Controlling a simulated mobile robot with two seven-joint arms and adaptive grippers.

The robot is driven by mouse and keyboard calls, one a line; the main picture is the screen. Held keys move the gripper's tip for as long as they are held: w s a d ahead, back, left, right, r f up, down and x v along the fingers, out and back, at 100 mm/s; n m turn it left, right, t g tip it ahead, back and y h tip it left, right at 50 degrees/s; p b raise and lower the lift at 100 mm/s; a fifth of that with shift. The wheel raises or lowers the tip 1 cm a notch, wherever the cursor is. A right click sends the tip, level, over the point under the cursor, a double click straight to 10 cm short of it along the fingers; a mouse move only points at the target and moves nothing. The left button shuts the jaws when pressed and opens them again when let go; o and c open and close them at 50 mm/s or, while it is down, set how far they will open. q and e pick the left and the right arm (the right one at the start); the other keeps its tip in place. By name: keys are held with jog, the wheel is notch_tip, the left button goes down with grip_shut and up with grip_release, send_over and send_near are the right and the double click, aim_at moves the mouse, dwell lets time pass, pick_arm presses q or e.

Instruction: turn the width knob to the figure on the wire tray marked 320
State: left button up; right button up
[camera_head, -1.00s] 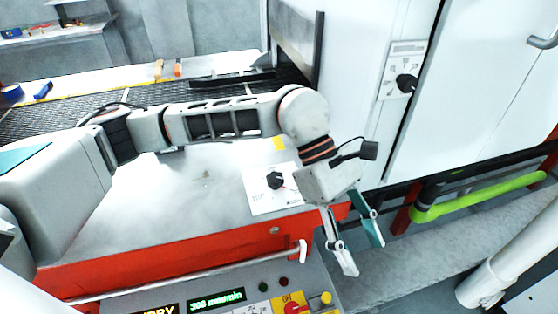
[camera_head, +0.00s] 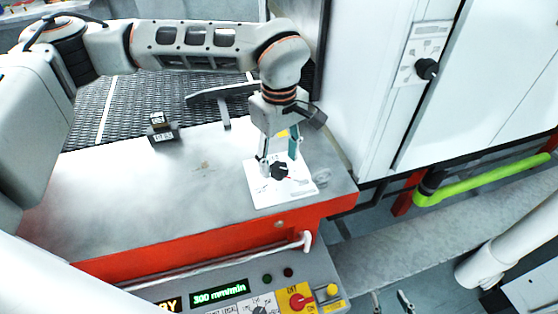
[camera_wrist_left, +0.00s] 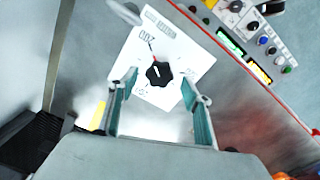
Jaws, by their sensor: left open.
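The black knob (camera_head: 279,171) sits on a white plate (camera_head: 290,192) at the right end of the steel bench top. In the left wrist view the knob (camera_wrist_left: 158,73) has a white mark, and a red line on the plate runs up-left from it. A figure there looks like 200; the other markings are unclear. My left gripper (camera_head: 280,156) is open, pointing down, its fingers either side of the knob; contact cannot be told. A small black block with a pale label (camera_head: 162,130) stands by the belt, its figure unreadable. My right gripper's tips (camera_head: 391,301) show apart at the bottom edge.
A dark mesh belt (camera_head: 130,97) lies behind the bench, with a dark guide bar (camera_head: 222,92) across it. A control panel (camera_head: 232,278) with a green display is in front. A white cabinet with another black knob (camera_head: 427,69) stands at right.

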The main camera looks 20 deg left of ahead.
pick_arm(q)
jog(key=shift+f, duration=0.9)
jog(key=c, duration=1.1)
